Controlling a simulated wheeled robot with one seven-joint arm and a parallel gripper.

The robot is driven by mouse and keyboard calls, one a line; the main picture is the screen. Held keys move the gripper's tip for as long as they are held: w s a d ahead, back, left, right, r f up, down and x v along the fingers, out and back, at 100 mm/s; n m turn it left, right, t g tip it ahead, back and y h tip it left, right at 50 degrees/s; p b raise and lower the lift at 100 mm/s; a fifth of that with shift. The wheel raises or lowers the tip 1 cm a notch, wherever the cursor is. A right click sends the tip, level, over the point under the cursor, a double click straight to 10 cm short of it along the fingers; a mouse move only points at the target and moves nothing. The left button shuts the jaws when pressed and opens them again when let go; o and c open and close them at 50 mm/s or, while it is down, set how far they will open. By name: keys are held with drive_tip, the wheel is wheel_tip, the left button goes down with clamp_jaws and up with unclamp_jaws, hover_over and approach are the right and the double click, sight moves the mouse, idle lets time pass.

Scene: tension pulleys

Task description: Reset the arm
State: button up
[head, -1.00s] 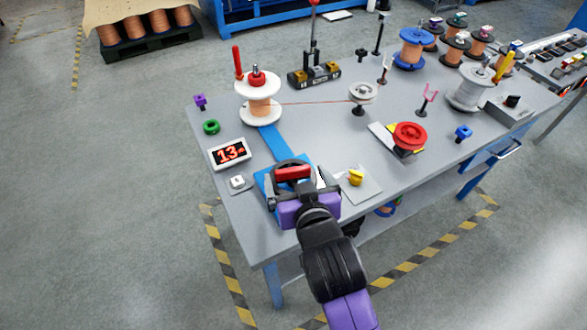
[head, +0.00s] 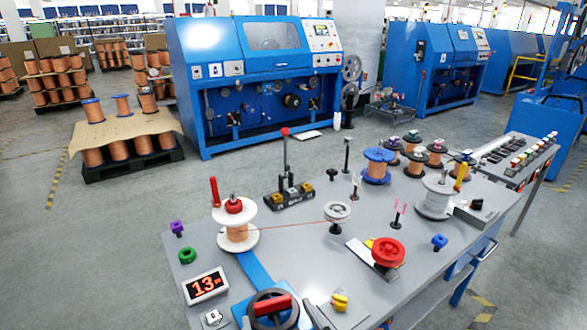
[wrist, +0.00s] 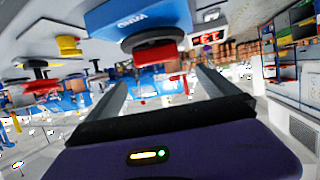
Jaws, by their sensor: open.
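My gripper (wrist: 160,85) shows in the wrist view with its two dark fingers spread apart and nothing between them. It is out of the head view. In the wrist view, which looks upside down, a blue block (wrist: 130,22) with white lettering and a dark wheel with a red bar (wrist: 155,52) appear beyond the fingers, apart from them. The same wheel (head: 270,308) and red bar sit at the bottom of the head view, on the near edge of the grey workbench (head: 320,262).
On the bench stand a copper spool (head: 236,232) with its wire running to a white pulley (head: 337,214), a red pulley (head: 387,252), a yellow knob (head: 340,302) and a display (head: 205,286) reading 13. More spools stand at the back right. A blue machine (head: 255,80) stands behind.

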wheel_tip(320, 180, up, 4)
drive_tip(key=t+y, duration=0.1)
drive_tip(key=t, duration=0.1)
drive_tip(key=s+d+m+h+p, duration=0.1)
drive_tip(key=s+d+h, duration=0.1)
drive_tip(key=s+d, duration=0.5)
drive_tip(key=s+d+f+m+h+p, duration=0.1)
drive_tip(key=s+d, duration=0.7)
drive_tip(key=s, duration=0.7)
drive_tip(key=s+d+m+h+p, duration=0.1)
drive_tip(key=s+d+m+h, duration=0.1)
drive_tip(key=s+d, duration=0.6)
drive_tip(key=s, duration=0.4)
drive_tip(key=shift+f+h, duration=0.3)
drive_tip(key=shift+f, duration=0.1)
drive_tip(key=shift+w+d, duration=0.1)
drive_tip(key=shift+d, duration=0.05)
